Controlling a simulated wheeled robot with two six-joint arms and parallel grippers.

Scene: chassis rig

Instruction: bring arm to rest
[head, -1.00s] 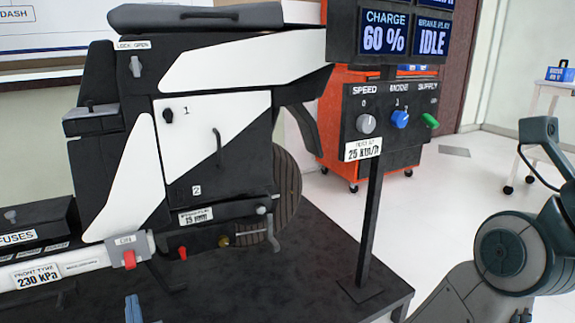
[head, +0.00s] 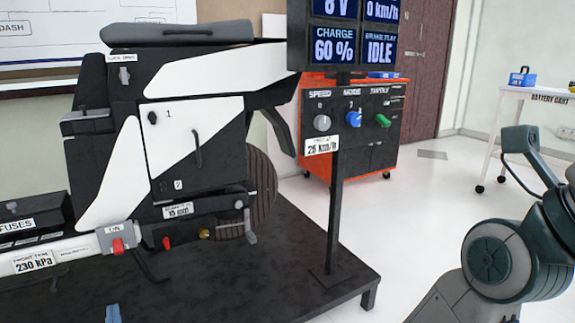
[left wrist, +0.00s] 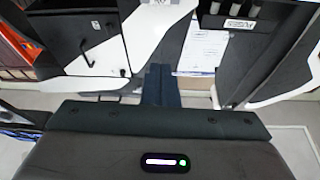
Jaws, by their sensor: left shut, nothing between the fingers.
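Only the blue-grey tip of my left gripper (head: 113,313) shows at the bottom edge of the head view, in front of the chassis rig. In the left wrist view my left gripper (left wrist: 160,85) has its fingers together with nothing between them. The black and white rig body (head: 195,140) stands on a dark bench (head: 290,275); its panels also show in the left wrist view. My right arm (head: 510,250) is bent at the right side of the head view; its gripper is out of the picture.
A post with a control panel (head: 352,118) and a display (head: 350,38) rises from the bench's right part. Behind it are an orange cabinet (head: 310,160) and, further right, a white battery cart (head: 525,95). White floor lies open between the bench and the cart.

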